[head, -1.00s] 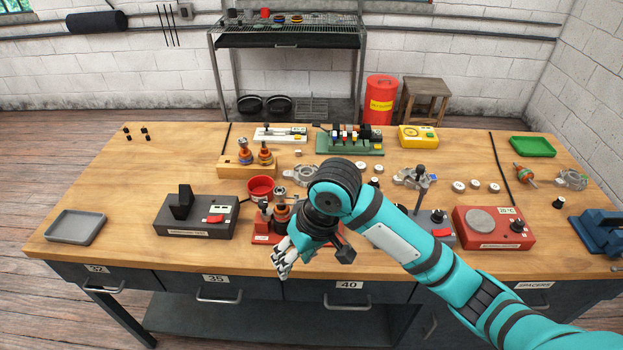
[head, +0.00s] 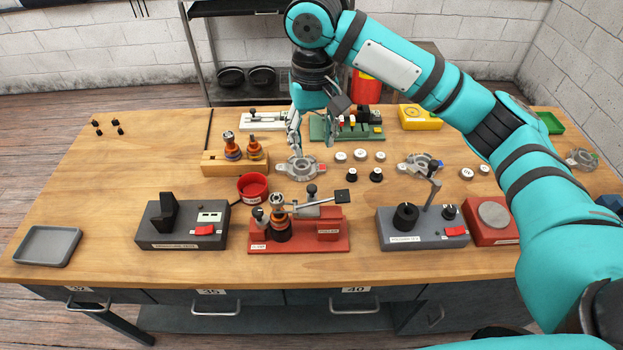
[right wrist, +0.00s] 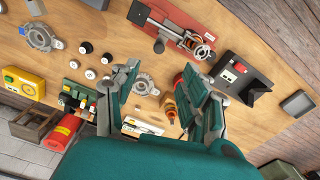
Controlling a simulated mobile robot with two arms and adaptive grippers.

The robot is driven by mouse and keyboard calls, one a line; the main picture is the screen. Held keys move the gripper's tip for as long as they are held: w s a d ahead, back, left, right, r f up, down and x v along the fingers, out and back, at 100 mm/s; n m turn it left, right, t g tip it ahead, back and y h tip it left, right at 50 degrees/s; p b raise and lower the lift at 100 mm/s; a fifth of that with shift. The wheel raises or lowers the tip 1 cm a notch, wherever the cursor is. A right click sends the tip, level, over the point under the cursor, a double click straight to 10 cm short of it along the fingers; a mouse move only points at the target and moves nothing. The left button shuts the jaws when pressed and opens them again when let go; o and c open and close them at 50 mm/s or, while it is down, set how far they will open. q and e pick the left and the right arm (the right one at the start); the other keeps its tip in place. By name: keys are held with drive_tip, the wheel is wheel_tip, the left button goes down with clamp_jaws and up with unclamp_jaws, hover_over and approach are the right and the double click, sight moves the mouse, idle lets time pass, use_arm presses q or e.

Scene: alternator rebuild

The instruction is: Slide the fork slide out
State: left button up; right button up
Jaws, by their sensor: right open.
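The red fixture (head: 262,242) stands near the front middle of the bench. A silver forked slide (head: 318,209), which looks like the fork slide, lies across its top with a black handle at its right end. Its forked end is at a dark and copper part (head: 280,228) standing upright in the fixture. The red fixture also shows at the top of the right wrist view (right wrist: 178,33). My right gripper (head: 297,145) is open and empty, behind the fixture, above a grey metal housing (head: 300,168). My left gripper is out of view.
A red bowl (head: 252,188) sits just behind the fixture. A wooden block with two coil parts (head: 222,168) is behind it. A dark grey tester (head: 182,224) stands left, another grey device (head: 420,230) right. Bare bench lies between these and the front edge.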

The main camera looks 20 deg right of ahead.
sight(312, 187)
drive_tip(key=f, duration=0.3)
drive_tip(key=f+p, duration=0.1)
drive_tip(key=f, duration=0.3)
drive_tip(key=f+p, duration=0.1)
drive_tip(key=f, duration=0.3)
drive_tip(key=shift+w, duration=0.35)
drive_tip(key=shift+w+f, duration=0.1)
drive_tip(key=shift+f, duration=1.4)
clamp_jaws()
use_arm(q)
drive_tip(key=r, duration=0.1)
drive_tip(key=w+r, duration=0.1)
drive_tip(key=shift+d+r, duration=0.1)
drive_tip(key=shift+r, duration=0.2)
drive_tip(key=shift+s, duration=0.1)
